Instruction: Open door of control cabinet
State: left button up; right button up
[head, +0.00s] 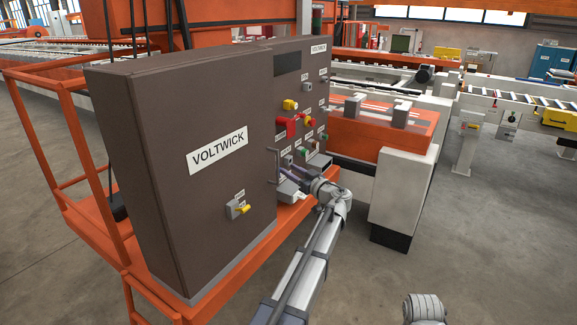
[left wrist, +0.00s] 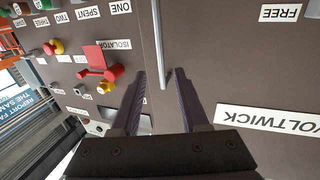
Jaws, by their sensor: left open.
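The brown control cabinet (head: 150,130) stands in the head view; its door (head: 215,110) bears a VOLTWICK label and looks shut. The door also shows in the left wrist view (left wrist: 250,65), with the label upside down. A thin grey bar handle (head: 278,165) runs upright near the door's right edge. In the left wrist view the handle (left wrist: 163,62) lies between the fingers of my left gripper (left wrist: 163,75). This gripper is open; whether a finger touches the bar I cannot tell. A yellow switch (head: 241,209) sits low on the door.
A control panel with a red isolator handle (left wrist: 98,70) and several knobs adjoins the door's handle side. An orange railing (head: 62,140) stands left of the cabinet. An orange-topped machine with a white block (head: 402,188) stands to the right.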

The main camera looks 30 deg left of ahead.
aim_at(278, 163)
pick_arm(q)
jog(key=shift+x, duration=3.85)
jog(key=shift+s, duration=0.1)
grip_shut()
